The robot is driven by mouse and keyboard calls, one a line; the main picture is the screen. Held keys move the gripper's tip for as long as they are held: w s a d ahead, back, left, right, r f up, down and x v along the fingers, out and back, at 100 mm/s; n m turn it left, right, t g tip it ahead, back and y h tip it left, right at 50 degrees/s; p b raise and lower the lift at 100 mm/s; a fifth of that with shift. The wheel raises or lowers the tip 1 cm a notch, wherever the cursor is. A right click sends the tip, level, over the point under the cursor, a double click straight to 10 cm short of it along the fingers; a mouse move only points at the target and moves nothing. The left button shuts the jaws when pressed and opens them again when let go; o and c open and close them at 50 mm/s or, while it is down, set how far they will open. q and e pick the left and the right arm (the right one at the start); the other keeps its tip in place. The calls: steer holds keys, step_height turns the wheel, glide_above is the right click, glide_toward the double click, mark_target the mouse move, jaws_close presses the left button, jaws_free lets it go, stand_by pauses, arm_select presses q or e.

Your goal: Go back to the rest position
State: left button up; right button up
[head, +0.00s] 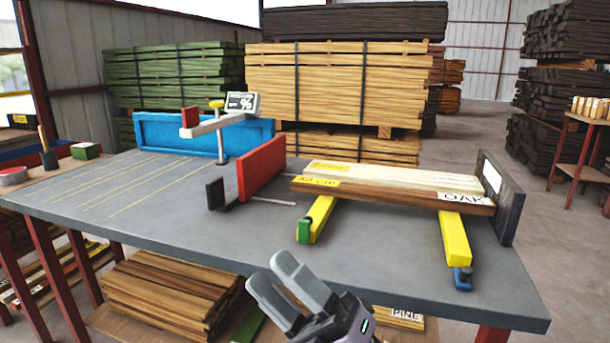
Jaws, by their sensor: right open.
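My right gripper (277,284) shows at the bottom middle of the head view, in front of the near edge of the grey table (150,215). Its two grey fingers are apart and nothing is between them. It touches nothing that I can see. My left gripper is not in view.
Boards with an OAK label (390,190) lie on two yellow bars (455,238) on the table's right side, against a dark upright block (505,200). A red block (262,167) and a post with a display (242,103) stand left of them. The table's left part is clear.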

steer(key=w+d+f+m+t+h, duration=0.3)
steer(key=d+f+m+t+h, duration=0.5)
steer(key=f+m+h, duration=0.6)
steer(key=s+d+f+m+g+h, duration=0.25)
steer(key=s+d+f+m, duration=0.2)
steer(key=f, duration=0.25)
steer(key=s+d+f+m+g+h, duration=0.25)
steer(key=s+d+f+m, duration=0.2)
steer(key=f, duration=0.35)
steer(key=s+d+f+m+g+h, duration=0.1)
steer(key=s+d+f+m+g, duration=0.35)
steer(key=f+m, duration=0.2)
arm_select(q)
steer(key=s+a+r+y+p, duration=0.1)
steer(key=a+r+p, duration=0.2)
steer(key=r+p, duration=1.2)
steer(key=p, duration=0.5)
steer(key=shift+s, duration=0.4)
arm_select(e)
step_height(320, 180, up, 15)
steer(key=s+d+h, duration=0.1)
steer(key=shift+s+d+n+t, duration=0.3)
steer(key=shift+n+t, duration=0.05)
steer(key=shift+t, duration=0.1)
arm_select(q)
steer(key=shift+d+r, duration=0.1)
